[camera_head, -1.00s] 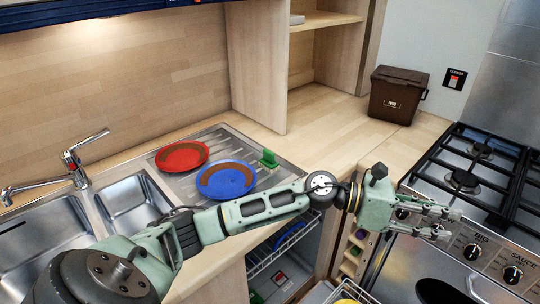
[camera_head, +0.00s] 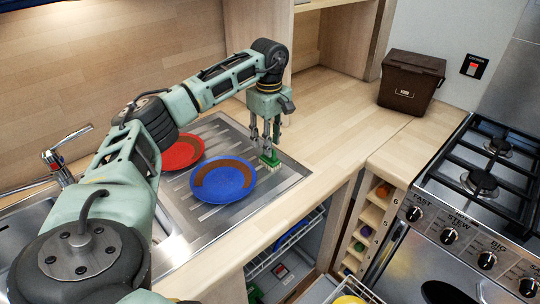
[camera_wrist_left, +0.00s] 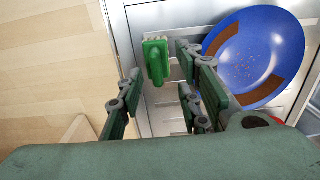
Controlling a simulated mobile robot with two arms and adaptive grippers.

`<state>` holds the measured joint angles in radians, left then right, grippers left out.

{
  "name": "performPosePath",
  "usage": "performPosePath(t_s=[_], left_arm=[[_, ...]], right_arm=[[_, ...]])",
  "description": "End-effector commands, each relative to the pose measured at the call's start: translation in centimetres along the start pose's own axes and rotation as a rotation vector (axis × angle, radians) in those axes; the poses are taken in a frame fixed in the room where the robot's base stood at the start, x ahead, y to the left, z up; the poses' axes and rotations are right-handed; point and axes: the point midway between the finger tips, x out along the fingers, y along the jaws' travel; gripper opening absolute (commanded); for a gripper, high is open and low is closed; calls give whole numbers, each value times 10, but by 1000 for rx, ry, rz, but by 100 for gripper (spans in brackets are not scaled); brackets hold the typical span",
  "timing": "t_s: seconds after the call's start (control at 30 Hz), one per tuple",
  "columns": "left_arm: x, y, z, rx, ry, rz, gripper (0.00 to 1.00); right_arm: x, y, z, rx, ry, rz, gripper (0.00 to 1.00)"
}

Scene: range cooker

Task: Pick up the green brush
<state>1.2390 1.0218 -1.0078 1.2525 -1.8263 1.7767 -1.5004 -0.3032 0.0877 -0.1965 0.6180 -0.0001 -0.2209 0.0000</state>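The green brush (camera_head: 270,160) stands on the drainer beside the blue plate, its pale bristles showing at its base. It also shows in the left wrist view (camera_wrist_left: 156,62), lying between the lines of the fingers and beyond their tips. My left gripper (camera_head: 265,146) points down just above the brush, with its fingertips very close to it. In the left wrist view its fingers (camera_wrist_left: 158,75) are spread apart, with nothing between them that I can see gripped. Whether the fingertips touch the brush I cannot tell. My right gripper is not in view.
A blue plate (camera_head: 223,180) with a brown stain lies close to the brush, and a red plate (camera_head: 180,152) lies behind it. A brown bin (camera_head: 410,82) stands on the worktop by the range cooker (camera_head: 480,190). The worktop (camera_head: 335,135) right of the brush is clear.

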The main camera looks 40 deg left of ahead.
Motion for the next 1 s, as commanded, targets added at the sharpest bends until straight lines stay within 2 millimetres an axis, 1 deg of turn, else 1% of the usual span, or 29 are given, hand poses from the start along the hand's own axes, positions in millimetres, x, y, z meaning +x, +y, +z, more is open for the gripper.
performPosePath(t_s=[0.03, 0.13, 0.2, 0.3, 0.4, 0.6, 0.9, 0.97, 1.0], left_arm=[[4, 0, 0, 0, -1, -4, 33], [20, 3, -1, 0, -2, -5, 33], [31, 4, -2, 0, -1, -4, 33], [42, 4, -2, 0, -1, -1, 33], [47, 4, -1, 0, -1, 0, 33], [47, 5, -1, 0, -1, 1, 32], [47, 5, -1, 0, -1, 1, 6], [47, 5, -1, 0, -2, 1, 0], [47, 5, -1, 0, -2, 1, 0]], right_arm=[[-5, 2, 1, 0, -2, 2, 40], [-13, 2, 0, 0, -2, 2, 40], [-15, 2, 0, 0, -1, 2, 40], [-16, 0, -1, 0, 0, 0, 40], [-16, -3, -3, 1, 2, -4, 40], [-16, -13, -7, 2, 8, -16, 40], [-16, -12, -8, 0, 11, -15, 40], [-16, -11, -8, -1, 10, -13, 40], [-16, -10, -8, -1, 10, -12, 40]])
